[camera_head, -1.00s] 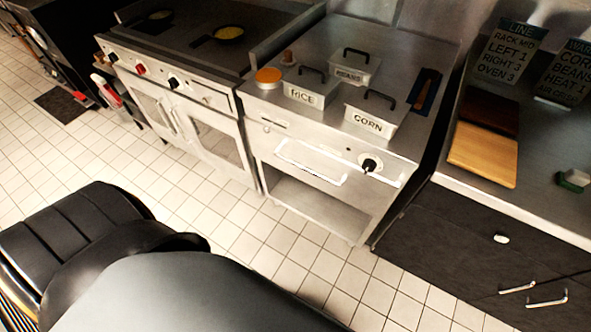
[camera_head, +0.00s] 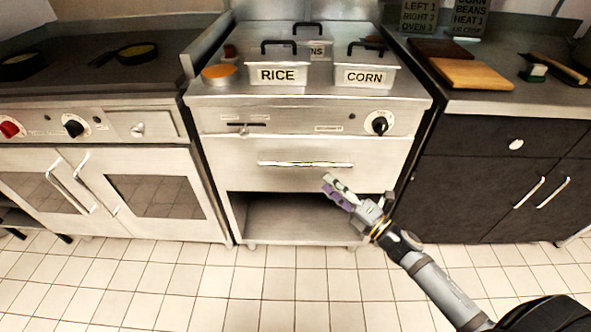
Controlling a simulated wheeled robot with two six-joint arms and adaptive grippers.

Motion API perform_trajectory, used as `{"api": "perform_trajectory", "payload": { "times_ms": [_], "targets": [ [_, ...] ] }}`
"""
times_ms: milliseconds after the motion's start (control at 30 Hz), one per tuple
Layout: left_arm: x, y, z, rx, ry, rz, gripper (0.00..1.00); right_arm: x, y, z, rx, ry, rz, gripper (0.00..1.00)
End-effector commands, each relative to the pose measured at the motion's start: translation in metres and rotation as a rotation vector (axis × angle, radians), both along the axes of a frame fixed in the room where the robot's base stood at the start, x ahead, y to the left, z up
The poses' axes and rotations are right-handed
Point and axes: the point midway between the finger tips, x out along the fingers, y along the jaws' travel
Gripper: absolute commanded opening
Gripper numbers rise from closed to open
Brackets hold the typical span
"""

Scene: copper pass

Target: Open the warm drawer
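The warm drawer (camera_head: 235,178) is the steel front in the middle of the head view, below a control panel with a black knob (camera_head: 379,124). It looks shut, flush with its cabinet. Its long bar handle (camera_head: 305,164) runs across the front. My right gripper (camera_head: 333,188) comes in from the lower right and is in front of the drawer's lower right part, just below the handle's right end. It appears apart from the handle. Its fingers are small in view, and I cannot tell how far they are spread. My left gripper is not in view.
Pans marked RICE (camera_head: 277,76) and CORN (camera_head: 366,77) stand on top of the unit. An open shelf (camera_head: 290,215) lies below the drawer. An oven (camera_head: 110,190) is at left, a dark cabinet (camera_head: 480,180) at right. The tiled floor (camera_head: 250,290) in front is clear.

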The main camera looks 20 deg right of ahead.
Motion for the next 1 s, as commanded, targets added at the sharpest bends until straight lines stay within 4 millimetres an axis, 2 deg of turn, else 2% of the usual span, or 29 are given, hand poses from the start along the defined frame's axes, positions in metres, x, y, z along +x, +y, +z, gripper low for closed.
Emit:
{"api": "perform_trajectory", "payload": {
  "times_ms": [233,433,600,1000],
  "targets": [
    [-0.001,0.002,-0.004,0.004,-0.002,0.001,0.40,0.026,0.013,0.008,0.007,-0.002,-0.006,0.37],
    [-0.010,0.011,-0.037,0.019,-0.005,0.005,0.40,0.060,0.032,0.014,0.011,0.000,-0.006,0.37],
    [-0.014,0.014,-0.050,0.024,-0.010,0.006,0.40,0.081,0.044,0.014,0.007,0.002,-0.004,0.37],
    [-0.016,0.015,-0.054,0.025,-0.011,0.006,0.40,0.088,0.049,0.013,0.004,0.004,-0.003,0.36]
  ]
}}
